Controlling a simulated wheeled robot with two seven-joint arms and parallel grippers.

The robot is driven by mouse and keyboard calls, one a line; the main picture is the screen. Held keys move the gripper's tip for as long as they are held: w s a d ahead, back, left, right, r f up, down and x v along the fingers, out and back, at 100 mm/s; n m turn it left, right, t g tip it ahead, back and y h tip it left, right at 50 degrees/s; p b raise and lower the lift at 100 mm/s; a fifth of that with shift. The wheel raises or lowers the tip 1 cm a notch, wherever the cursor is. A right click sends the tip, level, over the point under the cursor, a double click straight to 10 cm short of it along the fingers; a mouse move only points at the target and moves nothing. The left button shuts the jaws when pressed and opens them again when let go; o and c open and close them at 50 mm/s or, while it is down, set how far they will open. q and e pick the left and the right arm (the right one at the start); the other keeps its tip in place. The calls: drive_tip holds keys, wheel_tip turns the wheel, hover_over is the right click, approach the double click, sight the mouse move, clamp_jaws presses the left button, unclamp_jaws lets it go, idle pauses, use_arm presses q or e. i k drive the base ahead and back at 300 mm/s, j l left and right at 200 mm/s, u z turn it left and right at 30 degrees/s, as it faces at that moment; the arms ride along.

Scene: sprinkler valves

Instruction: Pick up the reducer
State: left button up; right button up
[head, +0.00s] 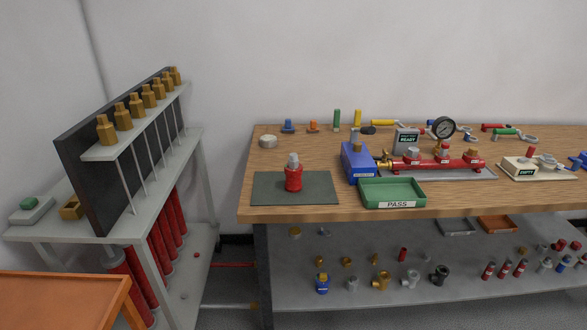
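Neither of my grippers is in view. No single part is plainly marked as the reducer. A red fitting (293,180) with a grey, narrower top stands upright on a dark green mat (262,190) at the left of the wooden bench. On the grey lower shelf (300,262) stand several small fittings, among them a brass one (380,281), a light grey one (410,278), a black one (440,275) and a blue one with a brass top (322,284). I cannot tell which of these is the reducer; they are small and far off.
A green PASS tray (394,190) looks empty at the bench's front edge, next to a blue pump-like box (357,161) and a red manifold (445,164) with a gauge (443,127). At left, a grey rack (132,155) holds brass heads. An orange surface (60,297) fills the near left corner.

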sight(292, 185)
drive_tip(key=i+l+u, duration=0.2)
drive_tip(key=i+l, duration=0.2)
drive_tip(key=i+l+u, duration=0.25)
drive_tip(key=l, duration=0.35)
drive_tip(key=i, duration=0.1)
